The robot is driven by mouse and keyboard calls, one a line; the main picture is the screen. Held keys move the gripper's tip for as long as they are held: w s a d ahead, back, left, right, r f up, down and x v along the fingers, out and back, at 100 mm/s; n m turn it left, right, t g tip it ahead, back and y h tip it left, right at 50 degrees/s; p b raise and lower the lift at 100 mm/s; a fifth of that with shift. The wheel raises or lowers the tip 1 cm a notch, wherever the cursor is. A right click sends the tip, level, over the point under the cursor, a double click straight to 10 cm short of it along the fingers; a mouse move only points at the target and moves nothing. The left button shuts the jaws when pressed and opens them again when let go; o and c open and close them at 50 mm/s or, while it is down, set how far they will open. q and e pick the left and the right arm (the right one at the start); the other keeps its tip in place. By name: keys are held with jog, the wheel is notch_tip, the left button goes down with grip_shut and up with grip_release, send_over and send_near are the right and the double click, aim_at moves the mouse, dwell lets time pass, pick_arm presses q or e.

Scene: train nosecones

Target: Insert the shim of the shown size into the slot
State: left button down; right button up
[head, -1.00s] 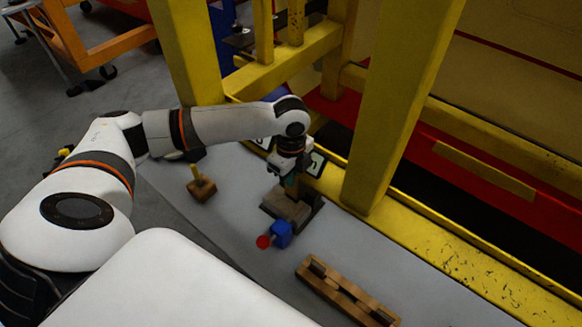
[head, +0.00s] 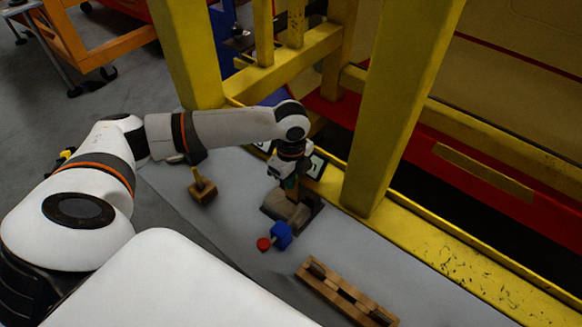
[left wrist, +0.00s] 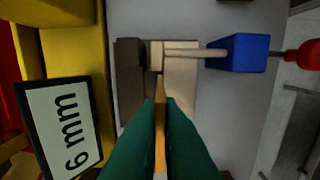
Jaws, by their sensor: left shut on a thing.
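My left gripper (head: 290,184) is over the slotted block (head: 297,212) in the head view. In the left wrist view its green fingers (left wrist: 161,110) are shut on a thin tan shim (left wrist: 160,120), which points at the block. The block has a dark brown part (left wrist: 130,75) and a pale part (left wrist: 182,85) with the narrow slot between them. The shim's tip is at or close to the slot; I cannot tell how deep it sits. A card (left wrist: 65,125) beside the block appears to read "6 mm". My right gripper is not in view.
A screw with a blue body (left wrist: 238,52) and red knob (left wrist: 300,58) sticks out from the block. A wooden rack (head: 345,290) lies at the front right of the grey table. A mallet (head: 202,190) lies left. Yellow posts (head: 390,110) stand close behind.

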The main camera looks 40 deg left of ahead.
aim_at(291, 198)
pick_arm(q)
jog(key=shift+p, duration=0.35)
jog(key=shift+f+b, duration=1.1)
jog(key=shift+f, duration=1.55)
jog(key=c, duration=1.5)
grip_release()
notch_tip(291, 198, up, 11)
jog(key=b, duration=0.3)
jog(key=shift+f, duration=0.1)
jog(key=shift+r, duration=0.6)
